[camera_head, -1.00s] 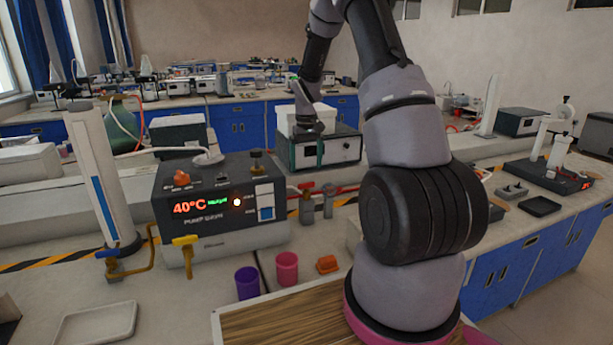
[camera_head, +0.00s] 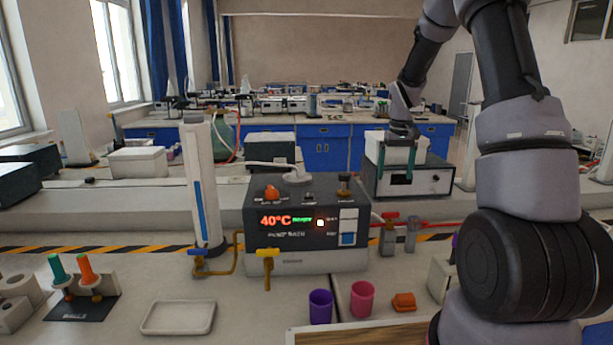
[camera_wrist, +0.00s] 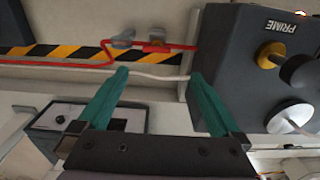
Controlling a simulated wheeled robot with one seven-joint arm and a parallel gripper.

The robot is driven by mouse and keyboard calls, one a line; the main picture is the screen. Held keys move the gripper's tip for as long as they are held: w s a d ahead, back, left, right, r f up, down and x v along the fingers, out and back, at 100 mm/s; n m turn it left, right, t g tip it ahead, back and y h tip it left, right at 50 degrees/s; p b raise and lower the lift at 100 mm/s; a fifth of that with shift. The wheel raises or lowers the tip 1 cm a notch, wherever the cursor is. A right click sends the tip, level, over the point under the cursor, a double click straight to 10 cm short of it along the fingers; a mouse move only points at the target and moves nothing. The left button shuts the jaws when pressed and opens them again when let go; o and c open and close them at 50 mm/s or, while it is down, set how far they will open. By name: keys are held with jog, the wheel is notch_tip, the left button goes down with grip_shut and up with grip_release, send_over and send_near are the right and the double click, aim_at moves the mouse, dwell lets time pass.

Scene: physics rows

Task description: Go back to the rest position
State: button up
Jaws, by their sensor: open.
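My gripper (camera_head: 395,178) hangs at the end of my bent arm at the right of the head view, in front of a dark box with a white top. In the wrist view my gripper (camera_wrist: 158,75) shows two teal fingers spread wide, with nothing held between them. A thin white tube passes across the gap behind the fingertips. No rest mark or stand for the arm can be made out.
The pump bath (camera_head: 305,235), reading 40°C, stands on the bench left of my arm. A purple cup (camera_head: 320,307), a pink cup (camera_head: 362,300) and an orange piece (camera_head: 404,302) sit in front. A white tray (camera_head: 178,318) lies left. A red tube (camera_wrist: 80,64) shows below the gripper.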

jog(key=s+a+r+m+t, duration=0.1)
jog(key=s+a+r+t, duration=0.1)
jog(key=s+r, duration=0.5)
jog(key=s+a+r+m+t, duration=0.1)
jog(key=s+a+r, duration=0.3)
jog(key=r, duration=0.5)
jog(key=s+a+r+m+t+y, duration=0.1)
jog(key=s+r+t, duration=0.1)
jog(key=s, duration=0.7)
jog(key=s+a+r+m+t+y, duration=0.1)
jog(key=s+a+r, duration=0.1)
jog(key=s, duration=0.8)
jog(key=shift+a+r+t, duration=0.15)
jog(key=shift+r+t, duration=0.25)
jog(key=shift+r, duration=0.5)
